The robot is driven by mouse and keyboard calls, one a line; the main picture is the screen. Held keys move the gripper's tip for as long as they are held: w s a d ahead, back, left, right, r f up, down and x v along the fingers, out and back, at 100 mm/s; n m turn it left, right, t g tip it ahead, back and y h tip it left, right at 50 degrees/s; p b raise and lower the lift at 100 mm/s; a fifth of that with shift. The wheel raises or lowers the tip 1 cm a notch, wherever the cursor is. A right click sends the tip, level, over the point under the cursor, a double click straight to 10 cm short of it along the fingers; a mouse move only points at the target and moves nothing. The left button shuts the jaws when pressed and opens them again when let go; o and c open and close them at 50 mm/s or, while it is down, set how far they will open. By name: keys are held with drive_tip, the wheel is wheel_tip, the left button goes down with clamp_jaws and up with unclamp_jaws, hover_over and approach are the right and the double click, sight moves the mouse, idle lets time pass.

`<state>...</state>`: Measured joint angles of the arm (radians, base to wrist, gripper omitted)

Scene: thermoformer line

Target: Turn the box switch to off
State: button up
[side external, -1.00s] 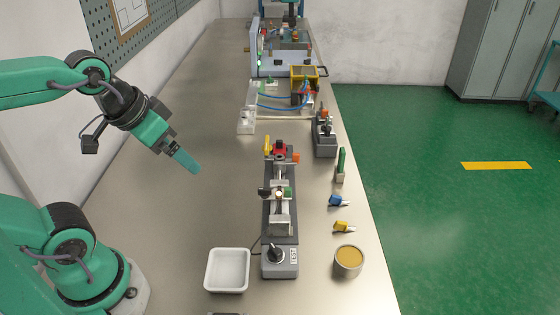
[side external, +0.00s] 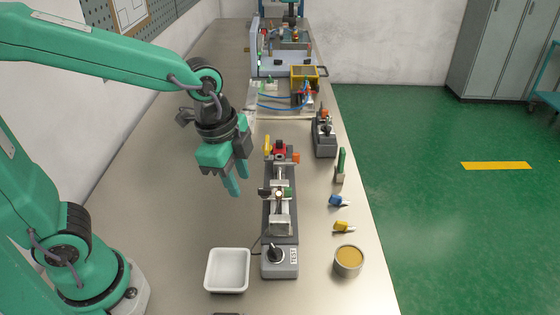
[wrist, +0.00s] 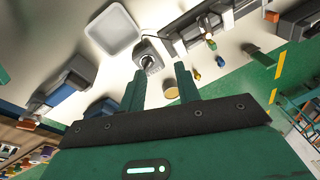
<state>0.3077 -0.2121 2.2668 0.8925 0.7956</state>
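A grey box (side external: 280,272) with a black rotary knob (side external: 276,254) and a label reading TEST stands at the near end of a long grey fixture. In the wrist view the knob (wrist: 147,62) shows on the box beyond and between my fingertips. Its exact setting is too small to read. My gripper (side external: 236,181) points down above the bench, left of the fixture and well above and behind the knob. Its two teal fingers are apart with nothing between them, as the wrist view also shows (wrist: 160,82).
A white tray (side external: 208,283) sits left of the box, and a tin (side external: 348,274) right of it. The fixture (side external: 266,220) carries clamps. A second grey box (side external: 325,148) stands farther back. Blue (side external: 338,200) and yellow (side external: 343,227) small parts lie right. Bench left is clear.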

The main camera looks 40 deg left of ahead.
sight(275, 249)
drive_tip(key=d+f+m, duration=0.2)
drive_tip(key=w+d+f+m+g, duration=0.1)
drive_tip(key=d+f+m, duration=0.1)
drive_tip(key=d+m, duration=0.1)
drive_tip(key=d+f+m+g, duration=0.1)
drive_tip(key=d+f+m, duration=0.2)
drive_tip(key=shift+w+d+y, duration=0.1)
drive_tip(key=shift+w+y, duration=0.2)
drive_tip(key=shift+w, duration=0.05)
drive_tip(key=shift+f, duration=0.1)
drive_tip(key=shift+f, duration=3.8)
drive_tip(key=shift+c, duration=0.2)
clamp_jaws()
